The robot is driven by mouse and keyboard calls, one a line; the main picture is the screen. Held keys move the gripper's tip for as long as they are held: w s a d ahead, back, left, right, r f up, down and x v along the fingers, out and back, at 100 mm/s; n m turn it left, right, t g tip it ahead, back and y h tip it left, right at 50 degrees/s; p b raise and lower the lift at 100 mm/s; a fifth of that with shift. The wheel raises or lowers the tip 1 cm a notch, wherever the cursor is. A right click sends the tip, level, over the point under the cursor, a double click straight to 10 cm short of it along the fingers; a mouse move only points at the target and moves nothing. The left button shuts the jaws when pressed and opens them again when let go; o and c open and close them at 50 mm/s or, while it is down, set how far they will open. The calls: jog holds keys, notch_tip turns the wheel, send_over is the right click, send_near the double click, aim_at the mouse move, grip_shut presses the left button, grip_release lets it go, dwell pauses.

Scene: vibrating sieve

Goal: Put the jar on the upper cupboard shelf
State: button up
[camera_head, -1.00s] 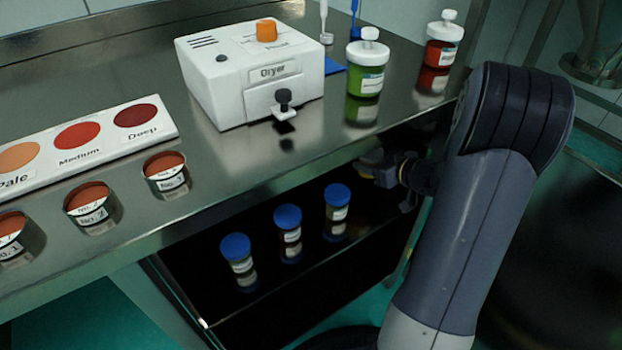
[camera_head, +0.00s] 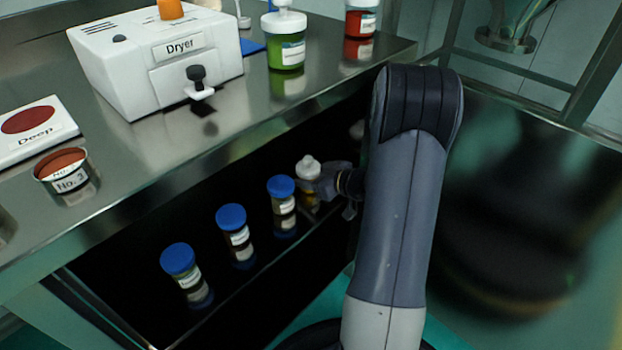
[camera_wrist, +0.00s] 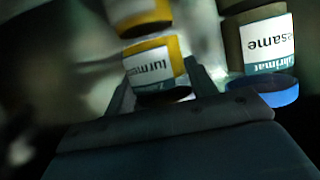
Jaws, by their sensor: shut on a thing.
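The jar (camera_head: 308,170) has a white cap and a yellow body. In the wrist view its label (camera_wrist: 150,67) appears upside down and starts "turme". My gripper (camera_head: 320,186) is shut on it, with one finger on each side in the wrist view. The jar is upright at the right end of a row of blue-capped jars in the dark shelf space (camera_head: 130,262) under the counter. A yellow reflection shows beneath it. I cannot tell whether its base touches the shelf.
The nearest blue-capped jar (camera_head: 282,200), labelled "sesame" in the wrist view (camera_wrist: 262,45), stands close beside the held jar. Two more (camera_head: 234,230) (camera_head: 182,268) stand farther left. The steel counter (camera_head: 225,140) overhangs the shelf and carries a dryer (camera_head: 150,60).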

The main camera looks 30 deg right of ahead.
jog(key=o, duration=1.4)
jog(key=shift+f, duration=0.1)
jog(key=shift+o, duration=0.2)
jog(key=shift+s+d+r, duration=0.1)
jog(key=shift+s+r, duration=0.05)
jog(key=shift+r, duration=0.15)
jog(key=p+v, duration=0.5)
jog(key=v, duration=0.6)
jog(key=shift+s, duration=0.3)
jog(key=shift+d, duration=0.15)
